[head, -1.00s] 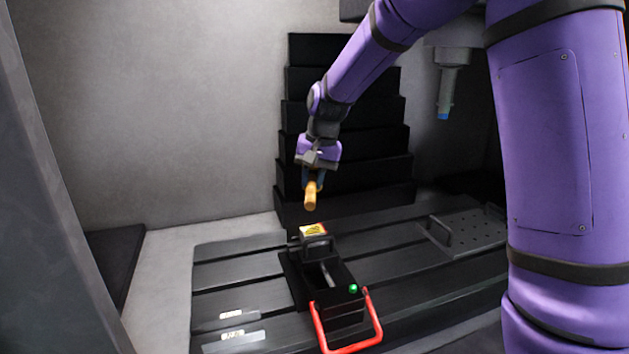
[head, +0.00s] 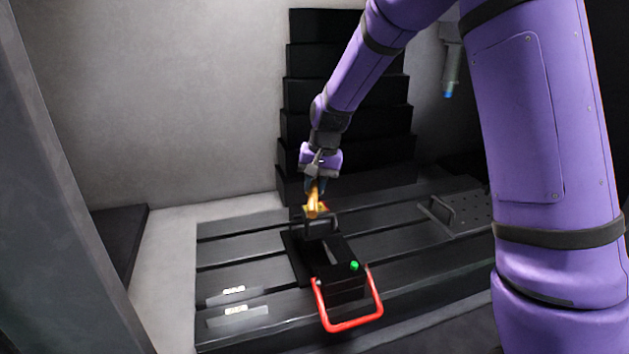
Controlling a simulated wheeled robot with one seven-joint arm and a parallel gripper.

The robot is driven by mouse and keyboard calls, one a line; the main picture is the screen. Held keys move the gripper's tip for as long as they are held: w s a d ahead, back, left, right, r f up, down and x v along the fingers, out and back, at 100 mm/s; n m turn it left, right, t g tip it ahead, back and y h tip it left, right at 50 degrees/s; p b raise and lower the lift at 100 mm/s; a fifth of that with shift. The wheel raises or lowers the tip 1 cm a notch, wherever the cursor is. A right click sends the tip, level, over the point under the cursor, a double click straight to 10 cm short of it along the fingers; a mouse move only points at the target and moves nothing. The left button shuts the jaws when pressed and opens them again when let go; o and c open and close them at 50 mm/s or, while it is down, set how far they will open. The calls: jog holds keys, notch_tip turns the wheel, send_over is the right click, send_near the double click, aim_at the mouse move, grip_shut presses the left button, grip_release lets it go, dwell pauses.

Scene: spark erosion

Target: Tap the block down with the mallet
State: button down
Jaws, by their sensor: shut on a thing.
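My gripper (head: 316,186) is shut on the mallet (head: 313,200), whose orange-yellow part shows below the fingers. The mallet is over the back end of a black vise (head: 345,287) with a red handle. A yellow-topped piece (head: 325,208) with a dark bracket-like part in front sits at that back end, partly hidden by the mallet. I cannot tell whether the mallet touches it. I cannot clearly make out the block; it may be at the vise's back end.
The vise stands on a dark slotted table (head: 235,255). A green button (head: 354,266) is on its front right. A perforated plate with a handle (head: 455,212) lies to the right. A spindle with a blue tip (head: 450,75) hangs above. Black bellows (head: 345,100) rise behind.

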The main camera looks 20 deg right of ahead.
jog(key=shift+r, duration=0.1)
jog(key=shift+r, duration=0.95)
notch_tip(320, 180, down, 7)
jog(key=shift+f, duration=0.1)
jog(key=shift+r, duration=2.7)
jog(key=shift+r, duration=1.85)
